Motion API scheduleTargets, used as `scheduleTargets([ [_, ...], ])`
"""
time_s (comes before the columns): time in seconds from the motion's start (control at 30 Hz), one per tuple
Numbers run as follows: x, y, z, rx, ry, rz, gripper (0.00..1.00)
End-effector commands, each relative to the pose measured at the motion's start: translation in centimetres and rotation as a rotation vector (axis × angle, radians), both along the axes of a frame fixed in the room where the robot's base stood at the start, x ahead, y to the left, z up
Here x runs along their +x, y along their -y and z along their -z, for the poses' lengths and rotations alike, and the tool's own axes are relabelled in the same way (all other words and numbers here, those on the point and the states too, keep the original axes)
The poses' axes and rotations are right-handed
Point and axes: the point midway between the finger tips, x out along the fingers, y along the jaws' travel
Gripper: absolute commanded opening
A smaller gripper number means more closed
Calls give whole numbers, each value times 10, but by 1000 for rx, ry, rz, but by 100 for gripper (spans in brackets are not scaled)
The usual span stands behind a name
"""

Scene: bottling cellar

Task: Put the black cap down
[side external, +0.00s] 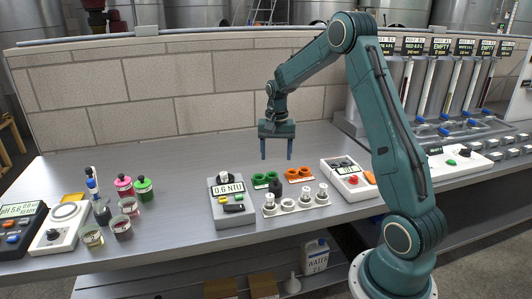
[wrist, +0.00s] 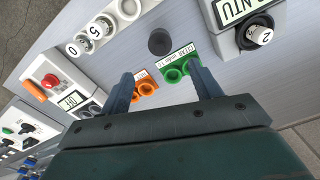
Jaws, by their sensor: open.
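The black cap (side external: 275,187) stands on the steel bench in front of the green holder (side external: 258,181). In the wrist view the cap (wrist: 160,41) shows as a dark round disc on bare metal, between the green holder (wrist: 175,74) and the white vial rack (wrist: 101,26). My gripper (side external: 277,157) hangs above the bench with its fingers pointing down, open and empty. In the wrist view its two fingers (wrist: 162,77) are spread apart, and the cap lies beyond their tips, apart from them.
The turbidity meter reading 0.6 NTU (side external: 229,209) stands left of the cap. The white rack with vials (side external: 294,206) is in front, the orange holder (side external: 299,173) behind to the right. A white device with a red button (side external: 352,181) is further right. Jars stand at left.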

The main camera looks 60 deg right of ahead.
Motion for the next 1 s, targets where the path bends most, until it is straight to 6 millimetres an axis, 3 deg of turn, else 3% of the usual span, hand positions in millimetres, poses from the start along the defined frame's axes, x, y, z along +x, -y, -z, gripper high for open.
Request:
scheduleTargets([
  [0.67, 0, -3, -4, -3, 4, -9, 63],
  [0.87, -2, -22, -27, -17, 28, -68, 63],
  [1.0, -8, -47, -53, -38, 58, -147, 63],
])
